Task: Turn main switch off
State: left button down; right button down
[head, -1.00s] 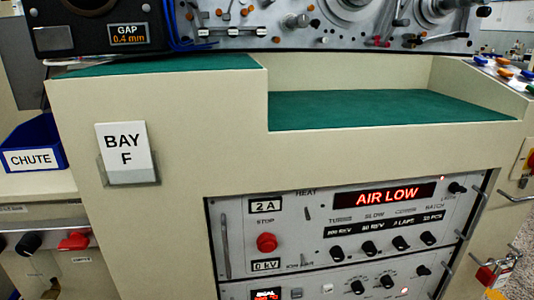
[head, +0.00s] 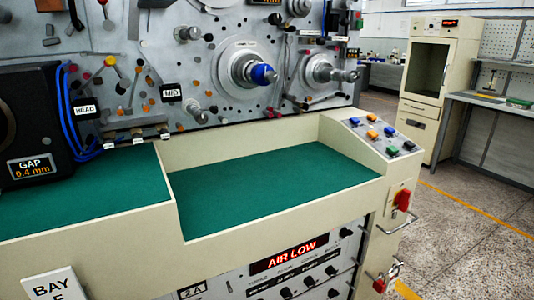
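The handle looks roughly upright, slightly tilted; I cannot read any position marks. A red padlock (head: 379,285) hangs low on the same side, below the handle. The display (head: 289,254) on the front panel glows red with "AIR LOW". Neither of my grippers is in view.
A metal rail (head: 405,222) sticks out beside the red handle. A sloped panel with coloured buttons (head: 380,135) is above it. The green work surface (head: 270,195) is bare. Open floor (head: 470,195) lies right of the cabinet, with a tall cream cabinet (head: 440,75) and bench behind.

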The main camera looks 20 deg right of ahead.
aim_at(403, 199)
jog(key=z, duration=1.75)
jog(key=i, duration=0.95)
jog(key=u, duration=0.7)
